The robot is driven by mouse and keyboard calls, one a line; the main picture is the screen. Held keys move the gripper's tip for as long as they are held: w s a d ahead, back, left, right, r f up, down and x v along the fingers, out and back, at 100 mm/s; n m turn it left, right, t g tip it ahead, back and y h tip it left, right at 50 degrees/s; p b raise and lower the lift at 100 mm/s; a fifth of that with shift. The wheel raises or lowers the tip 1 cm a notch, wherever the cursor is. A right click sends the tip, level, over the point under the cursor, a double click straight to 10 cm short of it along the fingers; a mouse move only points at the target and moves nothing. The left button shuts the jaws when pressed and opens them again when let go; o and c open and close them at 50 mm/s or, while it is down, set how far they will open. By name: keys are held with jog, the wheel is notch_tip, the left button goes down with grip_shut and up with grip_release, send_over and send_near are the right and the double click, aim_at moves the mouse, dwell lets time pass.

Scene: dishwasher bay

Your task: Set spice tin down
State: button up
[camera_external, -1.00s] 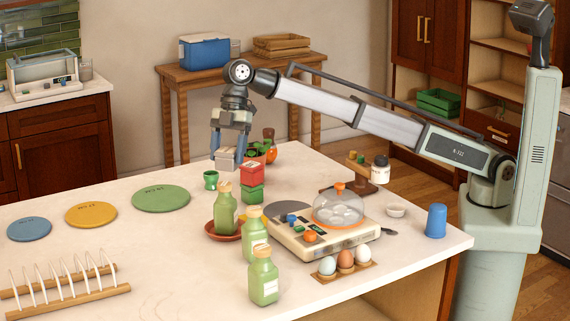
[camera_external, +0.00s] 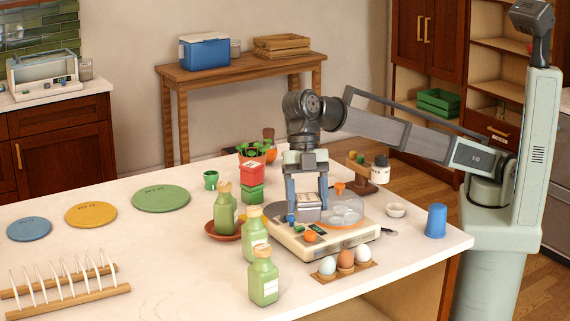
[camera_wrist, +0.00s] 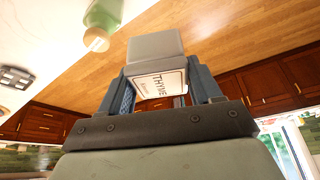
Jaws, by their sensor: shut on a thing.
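The spice tin (camera_external: 308,208) is a small grey box. Its label reads THYME in the wrist view (camera_wrist: 158,82). My gripper (camera_external: 307,195) points down and is shut on the tin, one blue-grey finger on each side. In the external view the tin is in front of or over the dark round plate at the left of a cream appliance (camera_external: 345,247). I cannot tell whether it touches the plate, which is mostly hidden behind it and the fingers.
A clear dome with an orange knob (camera_external: 339,186) is close to the gripper's right. Red and green tins (camera_external: 252,174) are stacked at left. Several green bottles (camera_external: 263,277) stand front left. Eggs (camera_external: 346,260) sit in a holder in front. The counter's left middle is clear.

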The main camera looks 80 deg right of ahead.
notch_tip(320, 180, down, 20)
jog(key=shift+w+d+r, duration=0.1)
dwell(0.7)
jog(key=o, duration=1.1)
jog(key=v, duration=1.2)
jog(key=shift+w, duration=0.1)
